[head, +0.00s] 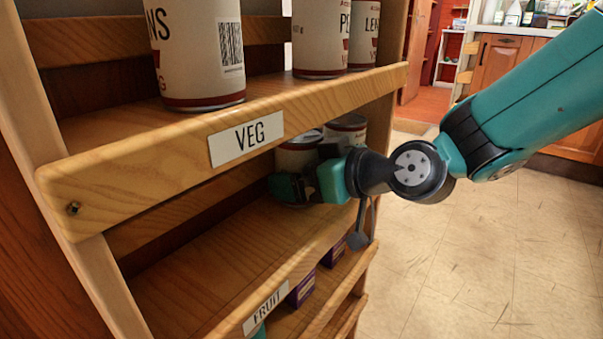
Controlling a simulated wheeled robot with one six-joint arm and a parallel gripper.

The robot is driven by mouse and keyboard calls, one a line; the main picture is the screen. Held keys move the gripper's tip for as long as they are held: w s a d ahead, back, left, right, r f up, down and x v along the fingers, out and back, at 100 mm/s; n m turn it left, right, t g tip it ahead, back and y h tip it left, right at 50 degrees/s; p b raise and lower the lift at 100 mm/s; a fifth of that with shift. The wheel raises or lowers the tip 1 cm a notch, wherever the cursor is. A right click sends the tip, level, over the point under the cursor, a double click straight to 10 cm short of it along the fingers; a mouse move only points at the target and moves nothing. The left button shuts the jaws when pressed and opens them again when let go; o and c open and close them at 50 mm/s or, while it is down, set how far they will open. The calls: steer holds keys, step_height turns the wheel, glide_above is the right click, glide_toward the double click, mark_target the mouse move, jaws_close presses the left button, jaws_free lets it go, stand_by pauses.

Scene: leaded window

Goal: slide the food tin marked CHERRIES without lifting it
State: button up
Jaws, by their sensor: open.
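Two cream tins stand on the middle shelf (215,240), under the VEG board and behind my gripper. The nearer tin (297,157) is partly covered by my gripper, and the farther tin (347,129) stands behind it to the right. No CHERRIES marking can be read on either, so I cannot tell which one is the named tin. My gripper (303,174) is open and reaches in from the right at the nearer tin. One finger shows low at its front. Whether the fingers touch it, or go around it, is hidden.
The VEG shelf board (330,97) runs close above my gripper, with several tins on it, including a large one (198,50). A FRUIT label (265,310) is on the middle shelf's front edge. Purple boxes (301,289) stand on the shelf below. The middle shelf's left part is clear.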

steer(key=shift+w+a, duration=0.1)
steer(key=c, duration=1.2)
steer(key=shift+o, duration=0.2)
steer(key=shift+w+d+b, duration=0.15)
steer(key=shift+d+b, duration=0.45)
steer(key=shift+d, duration=0.75)
steer(key=o, duration=1.2)
steer(key=shift+c, duration=0.2)
